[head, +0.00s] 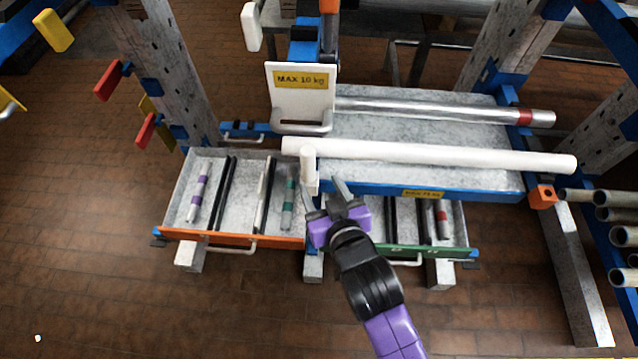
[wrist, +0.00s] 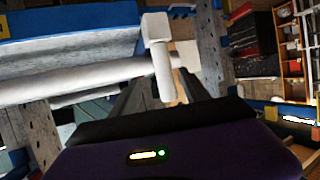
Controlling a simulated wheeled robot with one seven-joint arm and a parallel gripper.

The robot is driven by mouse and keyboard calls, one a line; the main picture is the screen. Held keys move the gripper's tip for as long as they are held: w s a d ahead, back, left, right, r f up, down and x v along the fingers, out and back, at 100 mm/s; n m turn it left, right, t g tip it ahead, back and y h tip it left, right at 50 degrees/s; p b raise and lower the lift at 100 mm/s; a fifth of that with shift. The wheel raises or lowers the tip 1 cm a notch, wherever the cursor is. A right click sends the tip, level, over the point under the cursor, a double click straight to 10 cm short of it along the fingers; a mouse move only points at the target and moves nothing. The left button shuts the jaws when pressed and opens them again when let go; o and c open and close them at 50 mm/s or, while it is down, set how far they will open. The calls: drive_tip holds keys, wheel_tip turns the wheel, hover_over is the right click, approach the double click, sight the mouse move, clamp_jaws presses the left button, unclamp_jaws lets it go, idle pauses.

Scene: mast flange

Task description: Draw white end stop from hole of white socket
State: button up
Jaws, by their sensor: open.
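The white end stop (head: 307,160) stands out near the left end of the white pipe, at the shelf's front left corner. In the wrist view the end stop (wrist: 162,70) shows a square head and a rounded bar, ahead of my fingers. A pale block beside it, which looks like the white socket (wrist: 187,54), is partly hidden; the hole is not visible. My gripper (head: 323,188) is open and empty, just below and right of the end stop in the head view. I cannot tell whether a finger touches it.
The white pipe (head: 430,154) and a metal pipe (head: 440,111) lie on the grey shelf. A white sign plate (head: 301,95) stands behind the end stop. An orange-fronted drawer (head: 228,238) and a green-fronted drawer (head: 425,252) stand open below, left and right.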

sight(310, 171)
drive_tip(key=shift+w+a, duration=0.5)
drive_tip(key=shift+w, duration=0.1)
drive_tip(key=shift+p+x, duration=0.4)
drive_tip(key=shift+x, duration=3.1)
drive_tip(key=shift+c, duration=0.2)
clamp_jaws()
